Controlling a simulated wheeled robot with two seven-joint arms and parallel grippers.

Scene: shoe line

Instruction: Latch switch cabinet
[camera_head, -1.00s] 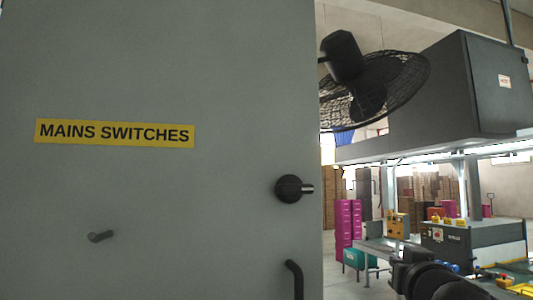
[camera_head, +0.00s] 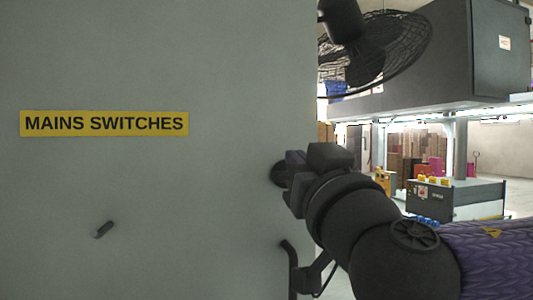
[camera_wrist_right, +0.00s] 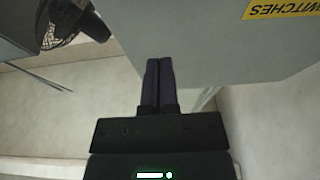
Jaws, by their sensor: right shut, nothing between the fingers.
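The grey switch cabinet door (camera_head: 150,200) fills the left of the head view and carries a yellow "MAINS SWITCHES" label (camera_head: 104,123). In the right wrist view the two fingers (camera_wrist_right: 158,64) are together in front of the door (camera_wrist_right: 215,50). My left gripper is out of view.
A small dark lever (camera_head: 103,229) sits low on the door. A round caged fan (camera_head: 375,50) and a large dark overhead box (camera_head: 460,55) are beyond the door's right edge. Workbench equipment (camera_head: 455,198) and stacked boxes stand farther back.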

